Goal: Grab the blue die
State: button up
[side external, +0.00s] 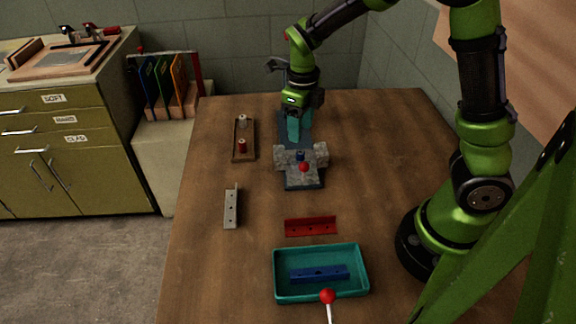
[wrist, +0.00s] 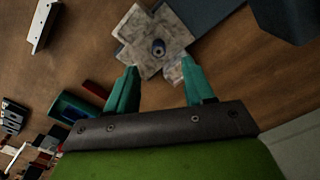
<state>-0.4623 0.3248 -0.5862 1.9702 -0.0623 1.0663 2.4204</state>
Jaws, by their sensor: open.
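The blue die (side external: 300,155) is a small blue piece on the grey stone-like block (side external: 301,180) near the table's middle. In the wrist view the die (wrist: 158,47) looks round and dark blue with a paler top, and it stands on the pale mottled block (wrist: 150,20). My gripper (side external: 295,128) is behind and above the block in the side view, with teal fingers pointing down. In the wrist view my gripper (wrist: 161,78) is open and empty. The die lies beyond the fingertips, roughly centred between them, apart from both.
A red ball (side external: 303,167) shows just in front of the die.

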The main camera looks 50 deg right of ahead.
aim_at(300, 152)
jog(key=shift+s+a+f, duration=0.1)
jog(key=shift+f, duration=3.4)
grip_shut()
